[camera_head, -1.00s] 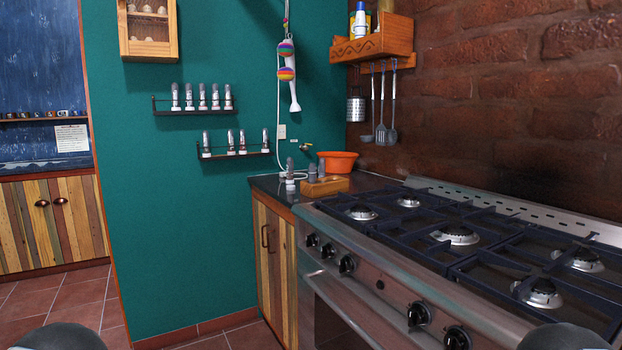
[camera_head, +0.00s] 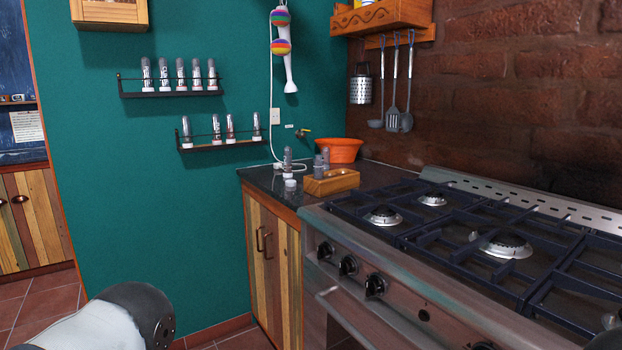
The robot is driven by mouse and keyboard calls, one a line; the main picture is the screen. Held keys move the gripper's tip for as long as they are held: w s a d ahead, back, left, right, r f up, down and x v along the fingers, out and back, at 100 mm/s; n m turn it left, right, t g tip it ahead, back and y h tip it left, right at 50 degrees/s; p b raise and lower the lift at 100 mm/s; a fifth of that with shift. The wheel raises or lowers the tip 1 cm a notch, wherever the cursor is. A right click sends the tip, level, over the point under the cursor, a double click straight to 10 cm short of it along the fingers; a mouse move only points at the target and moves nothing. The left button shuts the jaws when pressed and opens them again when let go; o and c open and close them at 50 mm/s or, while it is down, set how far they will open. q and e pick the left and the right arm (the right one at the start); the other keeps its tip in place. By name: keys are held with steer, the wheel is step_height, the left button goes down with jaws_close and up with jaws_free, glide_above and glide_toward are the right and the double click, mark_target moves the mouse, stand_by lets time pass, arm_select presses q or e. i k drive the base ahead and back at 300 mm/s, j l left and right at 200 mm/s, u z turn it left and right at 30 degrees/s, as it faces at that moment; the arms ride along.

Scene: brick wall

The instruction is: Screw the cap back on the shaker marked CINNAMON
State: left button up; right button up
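On the dark counter (camera_head: 264,181) stands a grey shaker (camera_head: 287,160) with a white lower end. A small white piece (camera_head: 290,184), which looks like a loose cap, lies just in front of it. Two more grey shakers (camera_head: 320,164) stand close together to the right, behind a wooden box. Several shakers with white lower ends stand on the upper wall shelf (camera_head: 172,94) and on the lower wall shelf (camera_head: 222,147). The labels are too small to read, so I cannot tell which shaker is marked CINNAMON. Neither gripper shows; only part of my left arm is in view.
A wooden box (camera_head: 331,183) and an orange bowl (camera_head: 340,150) stand on the counter. The stove (camera_head: 440,262) lies to the right, with utensils (camera_head: 393,118) hanging above its far end. A cable runs down the wall to the counter. The floor before the cabinet (camera_head: 262,250) looks clear.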

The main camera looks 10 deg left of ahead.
mark_target(317, 161)
steer(key=i+j+z, duration=0.35)
steer(key=j, duration=0.3)
steer(key=i+j+z, duration=0.35)
steer(key=j, duration=0.35)
steer(key=i+j+z, duration=0.15)
steer(key=j, duration=0.25)
steer(key=i+j+z, duration=0.15)
steer(key=j, duration=0.3)
